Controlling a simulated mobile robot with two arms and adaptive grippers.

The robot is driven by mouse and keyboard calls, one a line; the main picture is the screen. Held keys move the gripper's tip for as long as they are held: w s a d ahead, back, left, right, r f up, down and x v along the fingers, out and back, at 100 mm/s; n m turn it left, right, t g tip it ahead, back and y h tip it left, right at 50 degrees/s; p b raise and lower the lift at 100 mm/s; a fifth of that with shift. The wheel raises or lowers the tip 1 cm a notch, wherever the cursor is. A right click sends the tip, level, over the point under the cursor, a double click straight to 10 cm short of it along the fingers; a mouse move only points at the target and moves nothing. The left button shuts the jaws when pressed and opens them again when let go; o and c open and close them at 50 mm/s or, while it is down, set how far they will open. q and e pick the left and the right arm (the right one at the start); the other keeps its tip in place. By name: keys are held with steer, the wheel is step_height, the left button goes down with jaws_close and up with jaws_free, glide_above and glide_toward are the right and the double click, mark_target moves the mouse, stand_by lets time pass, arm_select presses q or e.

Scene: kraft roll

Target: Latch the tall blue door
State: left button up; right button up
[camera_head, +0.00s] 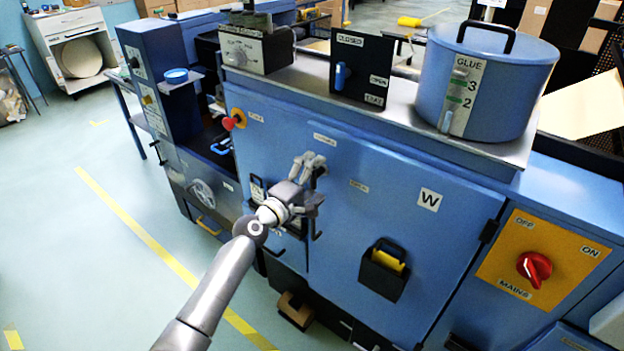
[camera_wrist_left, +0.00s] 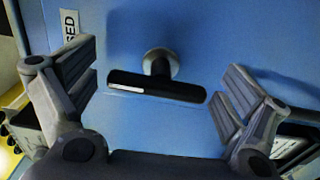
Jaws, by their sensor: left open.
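The tall blue door (camera_head: 375,215) carries a W label and fills the middle of the machine front in the head view. Its dark hinge is at the right edge. My left gripper (camera_head: 314,181) is at the door's left side, with its fingers open. In the left wrist view, a black bar handle (camera_wrist_left: 157,87) on a round grey boss (camera_wrist_left: 160,63) lies crosswise between the open fingers of my gripper (camera_wrist_left: 155,90). I see no grip on it. In the head view my gripper hides this handle. I cannot tell whether the door is fully flush. My right gripper is out of view.
A small label (camera_head: 325,139) is above my gripper. A black pocket with a yellow item (camera_head: 388,260) hangs on the door. A red mains knob (camera_head: 534,268) is at the right, and a red-tipped knob (camera_head: 229,123) at the left. Open floor (camera_head: 110,250) lies to the left.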

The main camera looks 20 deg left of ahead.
arm_select(q)
steer(key=v, duration=1.2)
steer(key=s+a+f+m+g+y, duration=0.15)
steer(key=s+f, duration=0.25)
steer(key=f, duration=0.8)
steer(key=s+f+m+g+y, duration=0.1)
steer(key=s+f+m+g, duration=0.2)
steer(key=f, duration=0.9)
steer(key=s+a+f+m+g+y, duration=0.1)
steer(key=s+f+g+y, duration=0.3)
steer(key=f, duration=0.8)
steer(key=s+f+m+g, duration=0.2)
steer(key=s+f, duration=0.5)
steer(key=s, duration=0.6)
steer(key=s+d+f+m+g, duration=0.1)
steer(key=s+f+m+g, duration=0.2)
steer(key=s, duration=0.9)
steer(key=s+d+f+m+g, duration=0.1)
steer(key=s+f+m+g, duration=0.1)
steer(key=s+f+m, duration=0.4)
steer(key=s+f, duration=0.5)
steer(key=s, duration=0.2)
steer(key=shift+s+d, duration=0.25)
steer(key=shift+s, duration=0.05)
steer(key=shift+g, duration=0.25)
